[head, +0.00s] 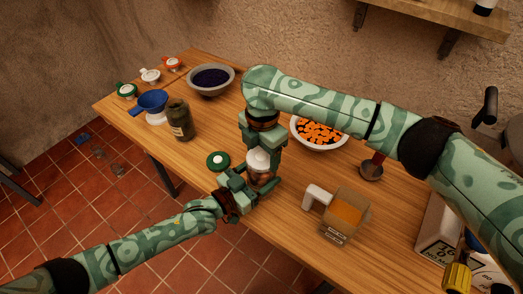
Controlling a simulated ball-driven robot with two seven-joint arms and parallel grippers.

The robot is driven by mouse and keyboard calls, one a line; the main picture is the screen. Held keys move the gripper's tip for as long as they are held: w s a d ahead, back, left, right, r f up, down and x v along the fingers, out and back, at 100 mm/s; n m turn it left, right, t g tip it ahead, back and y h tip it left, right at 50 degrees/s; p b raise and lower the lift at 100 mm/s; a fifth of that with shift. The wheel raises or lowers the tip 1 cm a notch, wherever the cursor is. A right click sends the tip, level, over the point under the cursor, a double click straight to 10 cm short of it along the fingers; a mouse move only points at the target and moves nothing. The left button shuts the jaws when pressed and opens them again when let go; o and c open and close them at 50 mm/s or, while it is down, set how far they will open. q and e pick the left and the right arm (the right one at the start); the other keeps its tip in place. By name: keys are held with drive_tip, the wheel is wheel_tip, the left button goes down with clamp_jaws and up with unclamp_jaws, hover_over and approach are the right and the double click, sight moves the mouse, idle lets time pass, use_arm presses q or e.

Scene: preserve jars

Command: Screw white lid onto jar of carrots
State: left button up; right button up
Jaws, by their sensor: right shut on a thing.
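The white lid (257,159) is between the fingers of my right gripper (262,150), which is shut on it from above. The jar (262,180) stands directly under the lid near the table's front edge, and glass with brownish-orange contents shows. I cannot tell whether the lid touches the rim or is seated. My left gripper (243,190) is low at the jar's front left, its fingers close around the jar's lower part. The fingers hide much of the jar, and whether they grip it is unclear.
A green lid (218,160) lies just left of the jar. A bowl of orange carrot pieces (319,132), a cardboard box (344,213) and a metal scoop (372,168) are to the right. A dark jar (180,120), a blue funnel (152,102) and a dark-filled bowl (211,79) stand left.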

drive_tip(key=m, duration=0.6)
drive_tip(key=shift+m, duration=0.3)
drive_tip(key=m, duration=1)
drive_tip(key=shift+s+m, duration=0.15)
drive_tip(key=shift+m, duration=0.15)
drive_tip(key=o, duration=1)
drive_tip(key=shift+o, duration=0.2)
drive_tip(key=shift+r, duration=0.1)
wheel_tip(320, 180, up, 12)
use_arm(q)
drive_tip(key=o, duration=1.9)
